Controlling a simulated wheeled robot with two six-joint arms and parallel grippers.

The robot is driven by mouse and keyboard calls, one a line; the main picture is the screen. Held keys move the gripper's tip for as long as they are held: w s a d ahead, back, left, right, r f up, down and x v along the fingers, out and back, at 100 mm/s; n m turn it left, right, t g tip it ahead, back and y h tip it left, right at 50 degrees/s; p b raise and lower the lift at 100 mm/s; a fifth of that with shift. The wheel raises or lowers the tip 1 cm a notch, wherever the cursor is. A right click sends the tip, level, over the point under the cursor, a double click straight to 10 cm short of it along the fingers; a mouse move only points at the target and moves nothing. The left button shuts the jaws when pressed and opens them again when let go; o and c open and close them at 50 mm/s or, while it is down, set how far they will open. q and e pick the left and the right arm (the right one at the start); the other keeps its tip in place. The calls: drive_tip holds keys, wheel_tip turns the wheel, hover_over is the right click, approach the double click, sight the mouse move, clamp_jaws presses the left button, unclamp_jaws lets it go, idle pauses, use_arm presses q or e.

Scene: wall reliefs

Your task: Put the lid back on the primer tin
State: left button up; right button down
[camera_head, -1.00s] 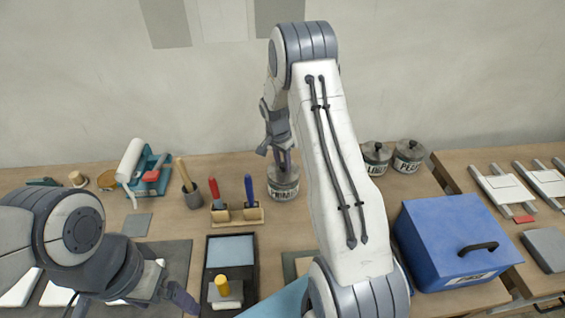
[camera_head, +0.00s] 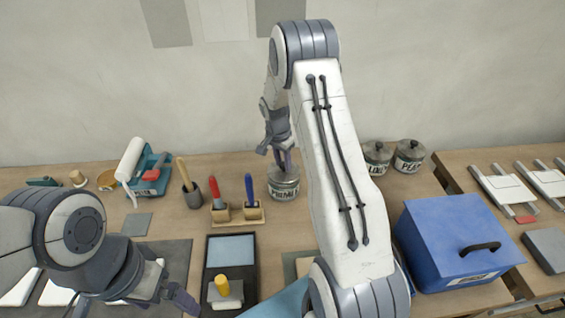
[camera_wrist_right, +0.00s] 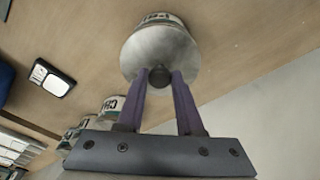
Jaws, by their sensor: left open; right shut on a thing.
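The primer tin (camera_head: 283,192) stands at the back middle of the table, its label facing my head camera. My right gripper (camera_head: 283,160) points down above it, with its fingers shut on the dark knob of the grey lid (camera_wrist_right: 158,50). The right wrist view shows the lid between the fingertips (camera_wrist_right: 159,76) and the tin's labelled wall (camera_wrist_right: 158,18). The lid appears to lie over the tin's mouth; I cannot tell whether it is fully seated. My left gripper (camera_head: 170,300) is open and empty, low over the dark mat at the front left.
Two lidded tins (camera_head: 376,157) (camera_head: 408,156) stand to the right, behind my right arm. A blue box (camera_head: 455,240) is at the right.

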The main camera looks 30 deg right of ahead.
drive_tip(key=shift+f+b, duration=0.2)
drive_tip(key=shift+b, duration=0.2)
idle(0.9)
idle(0.4)
drive_tip(key=shift+c, duration=2.4)
unclamp_jaws()
drive_tip(key=shift+o, duration=0.3)
drive_tip(key=o, duration=0.4)
drive_tip(key=shift+r, duration=0.15)
drive_tip(key=shift+r+p, duration=2.2)
drive_tip(key=shift+r, duration=1.2)
